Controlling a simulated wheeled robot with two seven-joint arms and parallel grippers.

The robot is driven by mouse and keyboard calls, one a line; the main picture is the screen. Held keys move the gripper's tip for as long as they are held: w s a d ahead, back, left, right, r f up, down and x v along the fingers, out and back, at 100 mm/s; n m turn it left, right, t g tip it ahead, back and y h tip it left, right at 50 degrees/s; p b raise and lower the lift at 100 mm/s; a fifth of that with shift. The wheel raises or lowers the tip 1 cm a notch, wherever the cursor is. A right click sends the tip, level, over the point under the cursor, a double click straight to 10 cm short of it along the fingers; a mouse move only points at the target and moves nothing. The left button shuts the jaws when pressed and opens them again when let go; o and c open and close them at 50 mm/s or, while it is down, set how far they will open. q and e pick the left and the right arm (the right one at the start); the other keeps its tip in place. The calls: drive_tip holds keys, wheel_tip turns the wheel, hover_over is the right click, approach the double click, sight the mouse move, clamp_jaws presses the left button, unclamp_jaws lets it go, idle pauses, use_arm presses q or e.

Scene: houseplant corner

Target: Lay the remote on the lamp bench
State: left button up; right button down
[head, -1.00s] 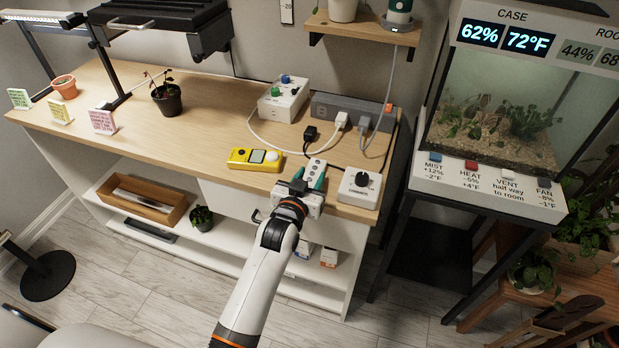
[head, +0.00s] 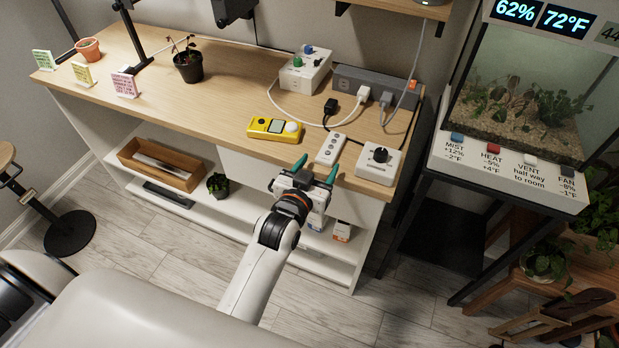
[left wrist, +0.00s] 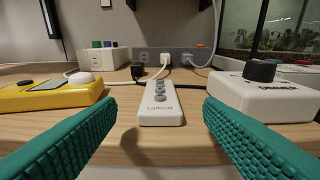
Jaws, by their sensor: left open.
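The remote (head: 331,149), a slim white handset with a row of grey buttons, lies flat on the wooden top of the lamp bench (head: 215,110), near its front edge. In the left wrist view the remote (left wrist: 160,107) lies straight ahead, its lettered end towards me. My left gripper (head: 316,169) is open and empty, just in front of the bench edge. Its teal fingers point at the remote, one to each side of its line, and do not touch it. My right gripper is not in view.
A yellow meter (head: 274,128) lies left of the remote and a white dial box (head: 379,163) stands right of it. Behind are a black plug (head: 330,106), cables and a grey power strip (head: 366,89). The bench top left of the meter is mostly clear.

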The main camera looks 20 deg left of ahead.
use_arm(q)
drive_tip(key=s, duration=0.5)
drive_tip(key=s+f+m+g, duration=0.1)
drive_tip(key=s+f+g, duration=0.25)
drive_tip(key=f, duration=0.75)
drive_tip(key=s+d+f+g, duration=0.15)
drive_tip(key=s+f, duration=0.35)
drive_tip(key=f, duration=0.7)
drive_tip(key=s+f+m+g, duration=0.1)
drive_tip(key=s+f+g, duration=0.3)
drive_tip(key=f, duration=0.7)
drive_tip(key=s+a+f+g, duration=0.3)
drive_tip(key=s+f, duration=0.5)
drive_tip(key=s, duration=0.5)
drive_tip(key=s+a+f+g, duration=0.3)
drive_tip(key=s+a+f, duration=0.2)
drive_tip(key=s, duration=0.9)
wheel_tip(320, 180, down, 3)
drive_tip(key=shift+r+y, duration=0.1)
drive_tip(key=shift+y, duration=0.2)
drive_tip(key=shift+a+r, duration=0.1)
drive_tip(key=shift+r, duration=0.05)
